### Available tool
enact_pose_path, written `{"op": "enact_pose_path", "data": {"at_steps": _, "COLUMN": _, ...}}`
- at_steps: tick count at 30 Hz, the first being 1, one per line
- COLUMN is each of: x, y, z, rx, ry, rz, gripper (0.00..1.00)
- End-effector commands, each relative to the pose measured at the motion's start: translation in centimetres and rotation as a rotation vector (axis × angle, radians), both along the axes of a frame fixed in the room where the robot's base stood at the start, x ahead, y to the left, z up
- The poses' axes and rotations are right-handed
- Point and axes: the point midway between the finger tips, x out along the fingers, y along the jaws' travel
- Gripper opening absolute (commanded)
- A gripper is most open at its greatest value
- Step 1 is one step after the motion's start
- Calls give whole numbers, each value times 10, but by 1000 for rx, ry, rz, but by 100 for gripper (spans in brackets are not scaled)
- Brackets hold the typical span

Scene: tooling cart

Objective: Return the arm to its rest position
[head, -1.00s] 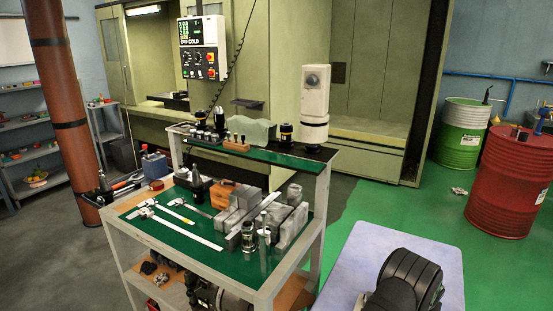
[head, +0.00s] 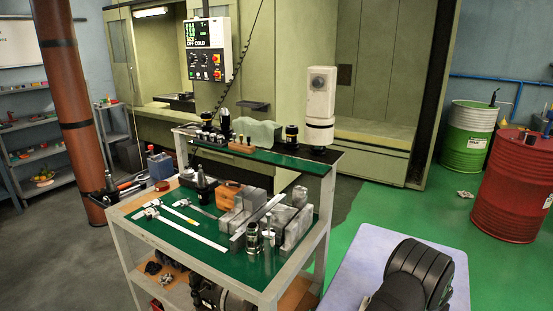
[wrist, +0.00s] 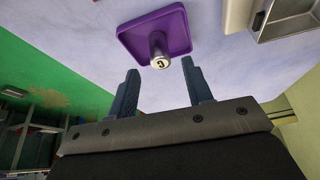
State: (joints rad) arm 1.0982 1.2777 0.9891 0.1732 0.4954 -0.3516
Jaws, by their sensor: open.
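My gripper (wrist: 160,70) is open in the wrist view, with its two dark fingers apart and nothing held between them. The post's pale round end carries a dark letter and appears between the fingertips in the picture; the gap in depth cannot be told. In the head view my black arm link (head: 425,272) shows over the pale lavender worktop (head: 355,262). My gripper is out of sight there.
A grey open container (wrist: 290,20) is at the wrist view's upper right. In the head view, a tool cart (head: 135,228) with calipers and metal blocks stands left of the worktop. A red drum (head: 508,185) and a green drum (head: 466,138) stand right.

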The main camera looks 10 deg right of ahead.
Motion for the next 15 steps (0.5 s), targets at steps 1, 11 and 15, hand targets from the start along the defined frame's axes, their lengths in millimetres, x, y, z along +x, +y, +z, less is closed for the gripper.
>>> {"op": "enact_pose_path", "data": {"at_steps": 1, "x": -2, "y": 2, "z": 9, "rx": -1, "ry": -1, "rz": 0, "gripper": 46}}
{"op": "enact_pose_path", "data": {"at_steps": 11, "x": -14, "y": 17, "z": 56, "rx": -1, "ry": -1, "rz": 0, "gripper": 46}}
{"op": "enact_pose_path", "data": {"at_steps": 15, "x": -14, "y": 18, "z": 48, "rx": 4, "ry": 2, "rz": 0, "gripper": 46}}
